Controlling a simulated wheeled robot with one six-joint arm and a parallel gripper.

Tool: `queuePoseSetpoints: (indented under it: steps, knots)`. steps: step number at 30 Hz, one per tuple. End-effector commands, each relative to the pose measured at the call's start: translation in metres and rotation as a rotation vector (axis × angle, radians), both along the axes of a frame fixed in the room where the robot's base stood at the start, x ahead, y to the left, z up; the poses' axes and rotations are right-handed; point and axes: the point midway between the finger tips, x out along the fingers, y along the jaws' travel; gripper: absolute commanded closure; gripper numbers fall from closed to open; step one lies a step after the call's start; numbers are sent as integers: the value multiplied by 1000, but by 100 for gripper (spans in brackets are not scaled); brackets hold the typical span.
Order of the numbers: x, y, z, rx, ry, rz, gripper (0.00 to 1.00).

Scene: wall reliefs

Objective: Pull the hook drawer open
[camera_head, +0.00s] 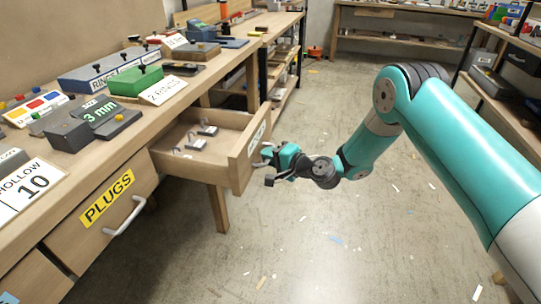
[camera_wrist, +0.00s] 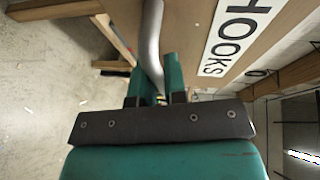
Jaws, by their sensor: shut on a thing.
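The hook drawer (camera_head: 240,160) stands pulled out from the workbench in the head view, with several small hooks (camera_head: 203,131) lying inside. Its front, with a white HOOKS label (camera_wrist: 236,37), shows in the wrist view. A grey bar handle (camera_wrist: 152,40) runs along that front. My gripper (camera_wrist: 157,92) is shut on the handle, which passes between its teal fingers. In the head view my gripper (camera_head: 270,158) is at the drawer's front face, and the arm hides part of the grip.
The workbench top (camera_head: 150,112) carries several boxes and signs. A bench leg (camera_head: 218,208) stands below the open drawer. The floor (camera_head: 330,225) to the right is clear except for small scraps.

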Motion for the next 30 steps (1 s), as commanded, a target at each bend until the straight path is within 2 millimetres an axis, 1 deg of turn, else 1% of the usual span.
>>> queuePoseSetpoints:
  steps: [2,3,6,14,17,20,23,30]
  knots:
    - [0,0,0,0,0,1,100]
    - [0,0,0,0,0,1,83]
    - [0,0,0,0,0,1,64]
    - [0,-1,0,1,1,0,64]
    - [-3,-5,0,0,3,-1,64]
    - [-12,-16,2,0,5,-4,64]
    - [-27,-31,5,1,6,-5,64]
    - [-70,-76,17,2,7,-7,64]
